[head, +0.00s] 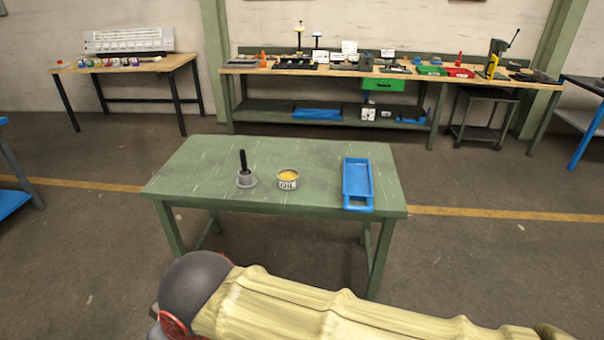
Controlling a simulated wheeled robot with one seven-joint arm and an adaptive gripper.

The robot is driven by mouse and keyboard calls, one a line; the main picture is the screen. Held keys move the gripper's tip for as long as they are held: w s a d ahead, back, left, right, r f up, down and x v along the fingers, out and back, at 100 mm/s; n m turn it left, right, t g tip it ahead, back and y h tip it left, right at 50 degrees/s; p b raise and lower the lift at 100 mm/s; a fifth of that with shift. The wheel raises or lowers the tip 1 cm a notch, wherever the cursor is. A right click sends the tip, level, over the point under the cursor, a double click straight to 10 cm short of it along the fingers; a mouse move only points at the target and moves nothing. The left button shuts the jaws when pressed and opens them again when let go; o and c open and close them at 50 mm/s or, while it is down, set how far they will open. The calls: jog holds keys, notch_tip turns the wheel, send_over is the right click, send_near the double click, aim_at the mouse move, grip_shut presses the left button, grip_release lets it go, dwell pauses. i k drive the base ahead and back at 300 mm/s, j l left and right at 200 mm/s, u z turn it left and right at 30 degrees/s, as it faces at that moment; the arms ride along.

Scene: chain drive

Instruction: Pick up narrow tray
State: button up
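The narrow tray is a long blue tray (358,208) lying on the right side of the green table (180,180). Its long side runs from the near edge toward the back, and it looks empty. My arm crosses the bottom of the head view in front of the table, apart from the tray. The fingers of my gripper do not show in this view.
An oil tin (288,184) with yellow contents stands left of the tray. A grey piece with an upright black handle (243,164) stands farther left. Workbenches (265,68) with tools line the back wall. The floor around the green table is clear.

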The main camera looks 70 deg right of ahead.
aim_at(357, 180)
jog(key=z, duration=2.6)
jog(key=i+j+z, duration=0.1)
jog(key=z, duration=0.25)
jog(key=i+j+z, duration=0.1)
jog(key=j+z, duration=0.25)
jog(key=i+z, duration=0.1)
jog(key=z, duration=0.3)
jog(key=i+j+z, duration=0.25)
jog(key=j, duration=1.2)
jog(key=j+z, duration=0.25)
jog(key=j, duration=1.2)
